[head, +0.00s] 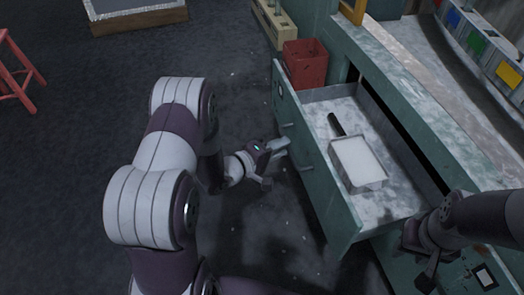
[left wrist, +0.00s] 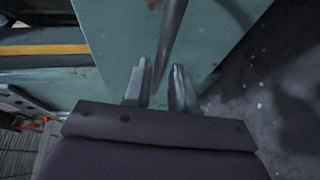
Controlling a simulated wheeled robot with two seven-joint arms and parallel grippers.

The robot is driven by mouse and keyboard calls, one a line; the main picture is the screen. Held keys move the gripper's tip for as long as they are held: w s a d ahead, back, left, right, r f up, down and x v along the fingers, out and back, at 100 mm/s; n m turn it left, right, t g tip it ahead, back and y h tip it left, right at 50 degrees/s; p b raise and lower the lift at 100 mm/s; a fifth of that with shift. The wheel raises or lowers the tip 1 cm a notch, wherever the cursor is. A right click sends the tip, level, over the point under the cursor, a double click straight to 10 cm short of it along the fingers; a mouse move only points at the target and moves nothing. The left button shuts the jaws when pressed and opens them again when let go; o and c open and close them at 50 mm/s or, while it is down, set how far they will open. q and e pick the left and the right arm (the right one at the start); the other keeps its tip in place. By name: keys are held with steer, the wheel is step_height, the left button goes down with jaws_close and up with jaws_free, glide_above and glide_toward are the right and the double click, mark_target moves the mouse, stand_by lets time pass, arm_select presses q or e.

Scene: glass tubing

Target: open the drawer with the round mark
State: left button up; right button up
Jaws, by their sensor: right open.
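A green-grey drawer (head: 318,178) stands pulled far out of the cabinet on the right of the head view. A small label (head: 279,91) shows on its front, but its mark is too small to read. My left gripper (head: 282,146) is at the middle of the drawer's bar handle (head: 305,167). In the left wrist view my left gripper (left wrist: 159,88) has its fingers close together, with the handle bar (left wrist: 172,38) running down between them. It appears shut on the bar. My right gripper (head: 423,260) is open near the drawer's near right corner, above the cabinet.
Inside the drawer lie a pale box (head: 358,161) and a black-handled object (head: 337,124). A red bin (head: 305,62) stands beyond the drawer. Another labelled front (head: 484,276) shows at the lower right. A red stool (head: 15,75) stands far left. The floor between is clear.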

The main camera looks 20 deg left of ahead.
arm_select(q)
steer(key=p+v, duration=0.3)
steer(key=v, duration=0.6)
steer(key=shift+s+a, duration=0.15)
steer(key=shift+s, duration=0.15)
steer(key=shift+r, duration=0.1)
